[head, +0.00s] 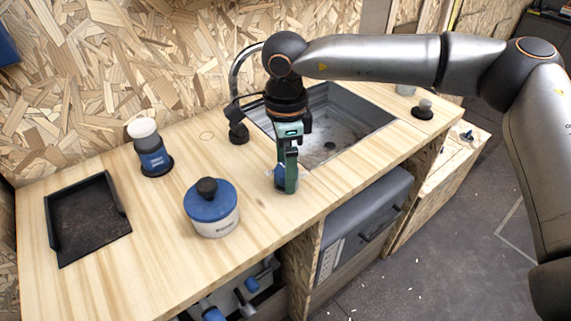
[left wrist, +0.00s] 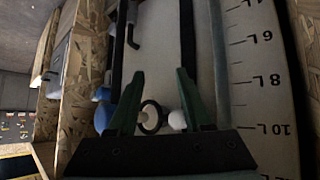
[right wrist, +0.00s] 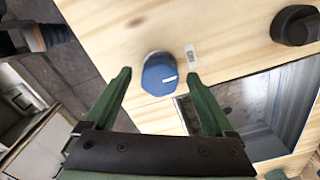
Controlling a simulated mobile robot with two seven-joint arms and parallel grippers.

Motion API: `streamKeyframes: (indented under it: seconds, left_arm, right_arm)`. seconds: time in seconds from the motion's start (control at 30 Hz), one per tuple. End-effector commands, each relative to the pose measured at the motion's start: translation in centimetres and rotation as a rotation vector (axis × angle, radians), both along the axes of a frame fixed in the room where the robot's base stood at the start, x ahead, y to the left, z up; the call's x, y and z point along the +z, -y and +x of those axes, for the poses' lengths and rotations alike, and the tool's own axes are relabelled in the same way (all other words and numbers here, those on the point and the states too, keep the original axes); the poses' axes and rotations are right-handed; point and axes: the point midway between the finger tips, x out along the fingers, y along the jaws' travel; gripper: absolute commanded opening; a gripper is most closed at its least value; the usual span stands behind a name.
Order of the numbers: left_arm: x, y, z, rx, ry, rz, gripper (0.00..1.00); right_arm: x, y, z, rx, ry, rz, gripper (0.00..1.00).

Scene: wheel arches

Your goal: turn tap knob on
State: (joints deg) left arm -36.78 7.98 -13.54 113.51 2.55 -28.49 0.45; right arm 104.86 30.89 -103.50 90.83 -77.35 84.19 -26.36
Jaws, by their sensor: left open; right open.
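The blue tap knob (right wrist: 158,75) with a white mark sits on the wooden counter beside the sink, near a small printed label (right wrist: 190,55). In the head view the knob (head: 279,178) is partly hidden by my right gripper (head: 288,178). My right gripper also shows in the right wrist view (right wrist: 157,82); its green fingers are open, pointing down, with the knob between the tips in the picture. I cannot tell whether they touch it. The tap (head: 235,85) curves up behind my arm. My left gripper (left wrist: 162,76) is open, seen only in the left wrist view.
The sink (head: 345,125) is right of the knob. A blue-lidded pot (head: 212,220), a cup in a blue holder (head: 152,160) and a black tray (head: 62,222) stand to the left. A white container with litre marks (left wrist: 255,60) lies before my left gripper.

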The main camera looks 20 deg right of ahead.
Motion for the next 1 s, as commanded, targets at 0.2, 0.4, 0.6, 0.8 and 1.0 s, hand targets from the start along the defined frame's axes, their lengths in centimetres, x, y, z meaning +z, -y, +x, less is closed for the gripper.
streamKeyframes:
  seconds: [0.2,0.4,0.6,0.8,1.0]
  left_arm:
    - [0.08,0.04,0.07,-0.001,0.003,-0.001,0.5]
    - [0.11,0.07,0.1,-0.001,0.004,-0.001,0.5]
    - [0.15,0.08,0.13,-0.001,0.006,-0.001,0.5]
    - [0.17,0.08,0.15,-0.001,0.006,-0.001,0.5]
    - [0.19,0.07,0.17,-0.001,0.007,-0.002,0.5]
  right_arm:
    - [-0.09,-0.02,-0.02,0.001,0.0,0.0,0.89]
    - [-0.07,-0.02,-0.02,0.0,-0.001,0.0,0.69]
    - [-0.05,-0.03,-0.02,0.0,-0.001,0.0,0.47]
    - [-0.04,-0.03,-0.02,0.0,-0.001,0.0,0.24]
    - [-0.03,-0.02,-0.01,0.0,-0.001,0.0,0.03]
